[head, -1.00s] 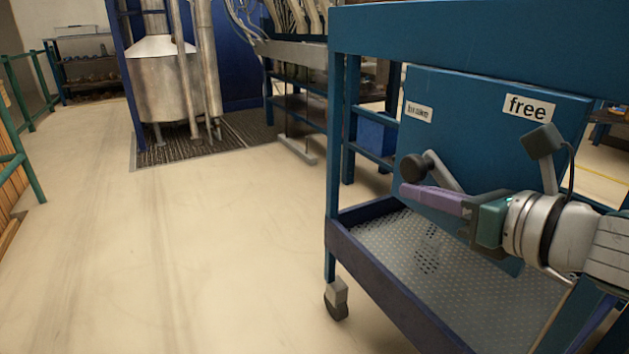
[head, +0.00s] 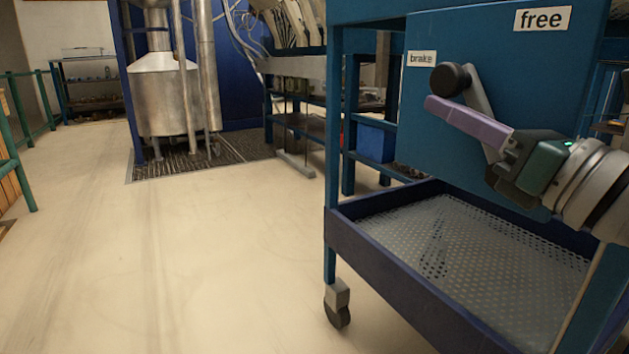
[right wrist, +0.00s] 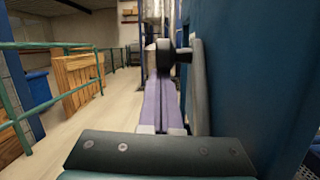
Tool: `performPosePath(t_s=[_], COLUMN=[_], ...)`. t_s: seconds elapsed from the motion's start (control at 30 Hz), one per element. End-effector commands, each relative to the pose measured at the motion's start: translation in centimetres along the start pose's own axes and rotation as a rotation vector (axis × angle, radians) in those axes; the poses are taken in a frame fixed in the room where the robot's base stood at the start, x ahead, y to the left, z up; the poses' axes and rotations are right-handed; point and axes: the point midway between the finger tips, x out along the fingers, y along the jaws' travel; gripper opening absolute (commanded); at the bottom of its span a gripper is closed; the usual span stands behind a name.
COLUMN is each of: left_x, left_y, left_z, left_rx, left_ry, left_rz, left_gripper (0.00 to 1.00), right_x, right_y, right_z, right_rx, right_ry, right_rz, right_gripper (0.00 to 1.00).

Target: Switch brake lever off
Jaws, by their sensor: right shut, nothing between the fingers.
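The brake lever is a grey arm with a black knob (head: 450,79) on the front of the blue panel (head: 500,75). It leans up and left, its knob just below and right of the "brake" label (head: 421,58). The "free" label (head: 542,18) is further right. My right gripper (head: 432,104) has purple fingers, shut and empty, tips just below and left of the knob. In the right wrist view the knob (right wrist: 168,57) shows beyond the fingers, with the lever arm along their right side. Contact is unclear. The lever's pivot is hidden behind my gripper. My left gripper is out of view.
The panel is on a blue wheeled cart with a perforated lower tray (head: 345,227). A blue bin (head: 376,140) stands behind it. A steel tank (head: 165,98) is at the back. The pale floor (head: 190,260) at left is open, with a green railing (head: 45,105) at the edge.

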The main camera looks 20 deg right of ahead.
Motion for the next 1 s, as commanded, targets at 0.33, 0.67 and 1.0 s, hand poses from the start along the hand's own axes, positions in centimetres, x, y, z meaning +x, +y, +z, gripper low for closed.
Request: performPosePath(t_s=[0.33, 0.67, 1.0], left_x=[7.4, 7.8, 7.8], left_y=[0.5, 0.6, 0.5], left_z=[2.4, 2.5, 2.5], left_rx=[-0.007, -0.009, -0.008], left_ry=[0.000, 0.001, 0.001], left_rz=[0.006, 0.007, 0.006], left_gripper=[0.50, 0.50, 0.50], right_x=[-1.6, -2.8, -3.3], right_y=[0.1, 0.4, 0.4], right_z=[1.1, 2.4, 2.5], right_rx=[-0.008, -0.011, -0.011], right_ry=[-0.311, -0.296, -0.294], right_rz=[0.031, 0.036, 0.034], right_gripper=[0.00, 0.00, 0.00])
